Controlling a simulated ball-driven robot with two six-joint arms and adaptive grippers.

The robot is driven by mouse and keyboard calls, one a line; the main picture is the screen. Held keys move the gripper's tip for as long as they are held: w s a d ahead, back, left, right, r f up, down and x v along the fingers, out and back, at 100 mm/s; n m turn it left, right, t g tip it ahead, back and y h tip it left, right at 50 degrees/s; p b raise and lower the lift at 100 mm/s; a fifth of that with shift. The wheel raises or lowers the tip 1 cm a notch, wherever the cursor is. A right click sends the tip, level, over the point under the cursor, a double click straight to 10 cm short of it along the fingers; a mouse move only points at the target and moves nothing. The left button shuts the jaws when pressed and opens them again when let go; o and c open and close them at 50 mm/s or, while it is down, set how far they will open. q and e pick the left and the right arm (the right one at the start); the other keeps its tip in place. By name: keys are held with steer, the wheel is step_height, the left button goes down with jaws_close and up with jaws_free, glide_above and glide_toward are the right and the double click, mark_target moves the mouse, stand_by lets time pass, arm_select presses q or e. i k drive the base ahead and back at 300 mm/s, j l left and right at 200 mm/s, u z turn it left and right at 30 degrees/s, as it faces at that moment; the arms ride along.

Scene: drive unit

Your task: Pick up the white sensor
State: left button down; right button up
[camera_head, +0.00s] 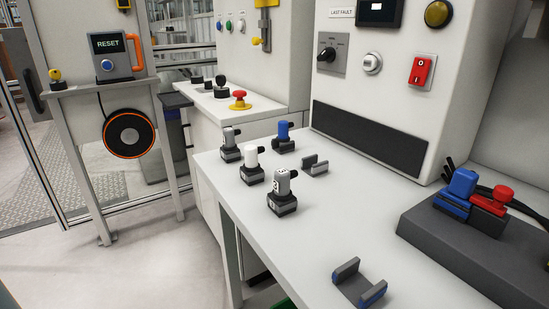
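The white sensor (251,158) stands upright in a dark holder on the white worktop, with a short dark connector at its side. A grey sensor (229,138) stands behind it to the left, and a blue sensor (283,132) behind it to the right. A light grey sensor with dark markings (283,183) stands in front of it to the right. Each of these has its own dark holder. Neither of my grippers is in view.
An empty holder (314,166) lies right of the white sensor. An open bracket with blue (359,285) sits at the front. A dark block (453,245) carries blue and red connectors at right. The control cabinet (390,85) rises behind. The middle worktop is clear.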

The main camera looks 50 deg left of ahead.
mark_target(252, 164)
steer(key=u, duration=1.65)
